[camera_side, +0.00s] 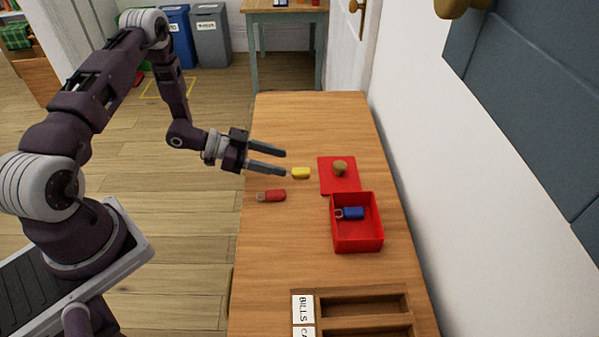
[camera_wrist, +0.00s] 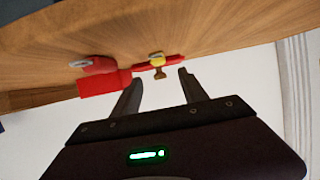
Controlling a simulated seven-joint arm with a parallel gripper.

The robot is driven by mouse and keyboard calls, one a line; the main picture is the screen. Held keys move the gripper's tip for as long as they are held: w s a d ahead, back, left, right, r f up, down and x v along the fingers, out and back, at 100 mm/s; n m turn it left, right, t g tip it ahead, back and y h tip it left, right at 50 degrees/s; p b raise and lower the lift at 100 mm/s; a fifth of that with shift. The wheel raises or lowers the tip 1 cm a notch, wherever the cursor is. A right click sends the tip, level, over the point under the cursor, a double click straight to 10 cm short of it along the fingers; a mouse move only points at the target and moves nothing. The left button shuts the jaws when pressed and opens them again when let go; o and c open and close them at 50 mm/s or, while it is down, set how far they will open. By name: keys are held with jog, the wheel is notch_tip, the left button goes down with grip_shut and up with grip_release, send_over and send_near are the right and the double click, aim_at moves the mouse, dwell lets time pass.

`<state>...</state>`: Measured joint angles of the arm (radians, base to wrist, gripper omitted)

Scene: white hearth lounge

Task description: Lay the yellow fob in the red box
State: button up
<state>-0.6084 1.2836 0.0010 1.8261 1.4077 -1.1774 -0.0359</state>
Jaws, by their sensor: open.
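The yellow fob (camera_side: 301,173) lies on the wooden table, just beyond the fingertips of my gripper (camera_side: 285,163). My gripper is open and empty, reaching in from the left, low over the table. In the wrist view the yellow fob (camera_wrist: 157,56) shows ahead, between the directions of the two fingers (camera_wrist: 159,76). The red box (camera_side: 357,248) stands open to the right and nearer the camera, with a blue fob (camera_side: 353,213) lying inside. It also shows in the wrist view as a red block (camera_wrist: 103,84).
A red lid (camera_side: 338,185) with a brown knob (camera_side: 340,168) lies flat behind the box, right of the yellow fob. A red fob (camera_side: 272,196) lies left of the box. A wooden tray (camera_side: 361,296) labelled BILLS is at the near end. A wall runs along the right.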

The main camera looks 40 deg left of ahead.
aim_at(302, 170)
jog(key=x, duration=0.6)
jog(key=shift+f, duration=0.35)
grip_shut()
